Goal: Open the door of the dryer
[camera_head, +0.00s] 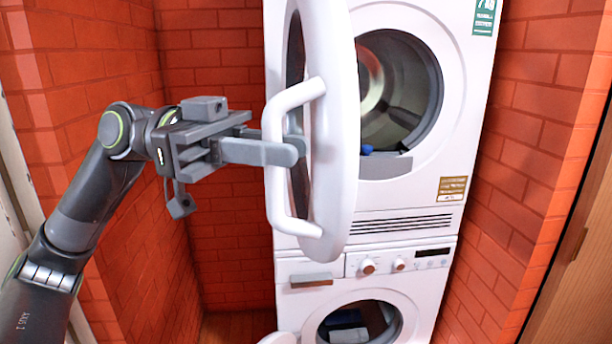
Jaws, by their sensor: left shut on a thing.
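The dryer (430,190) is the upper white machine of a stack. Its round white door (338,120) stands swung open toward me on the left side of the opening, seen nearly edge-on. The dark drum opening (405,95) shows to its right. A white loop handle (272,185) sticks out from the door's left side. My left gripper (290,150) comes in from the left and is shut on the handle's upright bar, above its middle. The fingertips reach just past the bar, close to the door. My right gripper is not in view.
A white washer (430,290) stands under the dryer, with knobs and a round opening at the front. Part of a white round thing shows at the bottom edge. Red brick walls (215,120) close in on both sides. A wooden panel (575,270) is at far right.

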